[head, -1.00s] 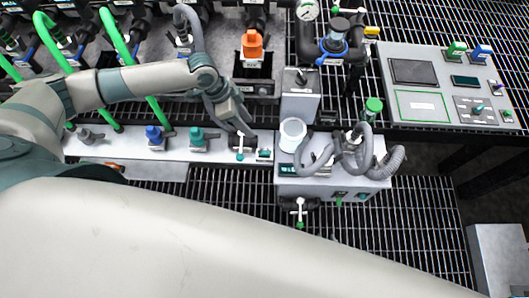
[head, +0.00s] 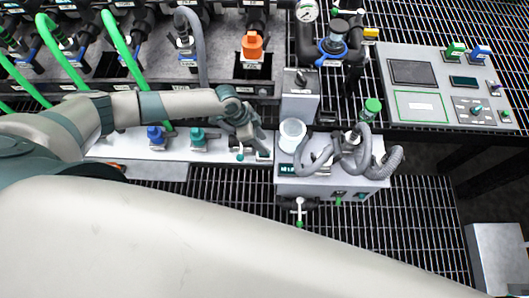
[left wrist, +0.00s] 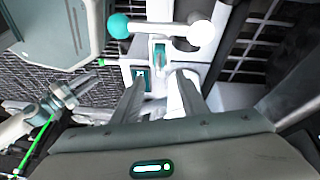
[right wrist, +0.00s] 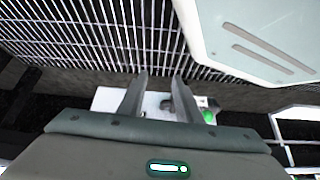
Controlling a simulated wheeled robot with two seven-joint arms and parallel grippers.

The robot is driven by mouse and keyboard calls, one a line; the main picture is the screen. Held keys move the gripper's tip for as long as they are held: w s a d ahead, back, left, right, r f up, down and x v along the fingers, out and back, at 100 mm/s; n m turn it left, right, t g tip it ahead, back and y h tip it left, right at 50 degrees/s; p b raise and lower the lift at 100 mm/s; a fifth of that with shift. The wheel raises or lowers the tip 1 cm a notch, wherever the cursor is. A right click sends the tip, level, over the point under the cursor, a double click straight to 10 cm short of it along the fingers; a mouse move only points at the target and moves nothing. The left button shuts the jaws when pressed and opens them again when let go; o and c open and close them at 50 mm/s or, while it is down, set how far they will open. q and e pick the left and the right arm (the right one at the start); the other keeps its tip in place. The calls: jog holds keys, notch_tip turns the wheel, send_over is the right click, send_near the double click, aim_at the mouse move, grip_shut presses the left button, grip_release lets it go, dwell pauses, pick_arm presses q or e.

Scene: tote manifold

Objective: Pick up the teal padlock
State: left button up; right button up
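No clear padlock shape shows. A teal fitting (head: 198,138) stands on the pale shelf (head: 225,154) beside a blue one. Farther right, a small teal-faced piece (head: 264,154) sits on that shelf; a teal-edged square also shows in the left wrist view (left wrist: 140,76). I cannot tell which is the padlock. Nothing is clearly gripped. My right gripper (right wrist: 156,82) is open and empty, outside the head view.
The blue fitting (head: 155,137) is left of the teal one. A grey box with hoses (head: 335,185) and a white cup (head: 292,134) stand close right of my left gripper. Green hoses (head: 62,50) rise behind. Open grating (head: 235,205) lies in front.

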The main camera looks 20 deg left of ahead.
pick_arm(q)
jog(key=shift+f, duration=0.1)
jog(key=shift+d+f, duration=0.2)
jog(key=shift+f, duration=0.05)
jog(key=p+x, duration=0.1)
jog(key=x, duration=0.2)
jog(key=shift+d+f, duration=0.1)
jog(key=shift+f, duration=0.2)
jog(key=shift+d+f, duration=0.1)
jog(key=shift+f, duration=0.2)
pick_arm(e)
jog(key=s, duration=0.2)
jog(key=s+f+g, duration=0.1)
jog(key=shift+d, duration=0.3)
jog(key=shift+w+r, duration=0.1)
jog(key=shift+w, duration=0.2)
pick_arm(q)
grip_shut()
